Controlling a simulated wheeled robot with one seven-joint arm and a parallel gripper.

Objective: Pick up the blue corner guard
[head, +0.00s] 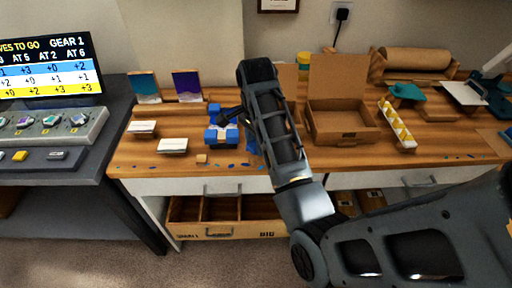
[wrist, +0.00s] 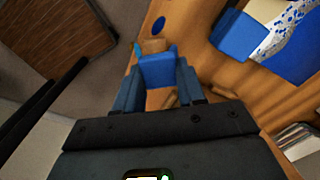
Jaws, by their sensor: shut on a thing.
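The blue corner guard (wrist: 158,71) is between the two fingers of my gripper (wrist: 159,64) in the wrist view, with a finger against each side. My gripper is shut on it, low over the front part of the wooden workbench (wrist: 200,75). In the head view my arm hides most of the gripper, so I cannot tell whether the guard still touches the bench. Another blue guard (wrist: 238,36) sits at the edge of a blue-and-white resin piece (wrist: 284,30); this group also shows in the head view (head: 222,134).
A small wooden block (head: 202,158) and flat blue spots lie near the bench's front edge. White-topped stacks (head: 173,146) stand to the left. An open cardboard box (head: 340,128) and a yellow-white strip (head: 398,126) stand to the right. A wooden crate (head: 232,232) is below.

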